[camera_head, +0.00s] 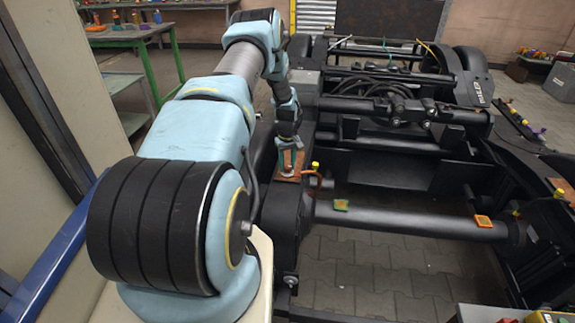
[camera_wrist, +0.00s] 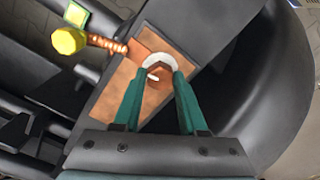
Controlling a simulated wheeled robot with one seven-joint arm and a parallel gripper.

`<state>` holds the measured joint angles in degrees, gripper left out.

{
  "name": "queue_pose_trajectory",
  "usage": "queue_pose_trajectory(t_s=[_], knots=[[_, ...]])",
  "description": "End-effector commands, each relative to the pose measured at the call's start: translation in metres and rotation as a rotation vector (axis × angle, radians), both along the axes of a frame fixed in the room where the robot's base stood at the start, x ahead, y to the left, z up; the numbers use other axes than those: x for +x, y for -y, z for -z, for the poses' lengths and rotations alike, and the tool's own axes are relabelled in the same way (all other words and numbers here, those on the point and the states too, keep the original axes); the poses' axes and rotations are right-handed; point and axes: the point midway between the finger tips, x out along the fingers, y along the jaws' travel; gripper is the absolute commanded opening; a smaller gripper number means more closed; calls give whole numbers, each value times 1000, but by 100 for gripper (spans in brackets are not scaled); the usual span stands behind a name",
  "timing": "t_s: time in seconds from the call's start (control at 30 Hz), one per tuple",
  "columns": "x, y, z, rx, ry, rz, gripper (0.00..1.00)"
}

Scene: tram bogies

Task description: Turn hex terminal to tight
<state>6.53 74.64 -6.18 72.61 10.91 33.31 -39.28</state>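The hex terminal (camera_wrist: 158,76) appears as a small brownish piece with a pale rim on a copper-coloured plate (camera_wrist: 187,93). In the wrist view, the two teal fingers of my gripper (camera_wrist: 161,73) reach down to either side of it, with a gap between them. I cannot tell whether they press on it or only stand around it. In the head view, my gripper (camera_head: 290,165) points down at the same plate (camera_head: 285,178) on the black bogie frame. The terminal is too small and covered there to make out.
Beside the plate stands a yellow-capped part (camera_wrist: 68,40) with a copper-coloured braid (camera_wrist: 105,43). Black frame parts surround the arm. A green workbench (camera_head: 130,37) stands behind left.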

Motion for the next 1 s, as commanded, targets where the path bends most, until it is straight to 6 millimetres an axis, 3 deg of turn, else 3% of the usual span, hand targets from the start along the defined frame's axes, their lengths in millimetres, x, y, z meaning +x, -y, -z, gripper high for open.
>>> queue_pose_trajectory(t_s=[0.03,0.33,0.73,1.0], knots=[[0,0,0,0,0,0,34],[0,0,0,0,0,0,1],[0,0,1,0,0,26,0],[0,0,4,-1,1,168,0]])
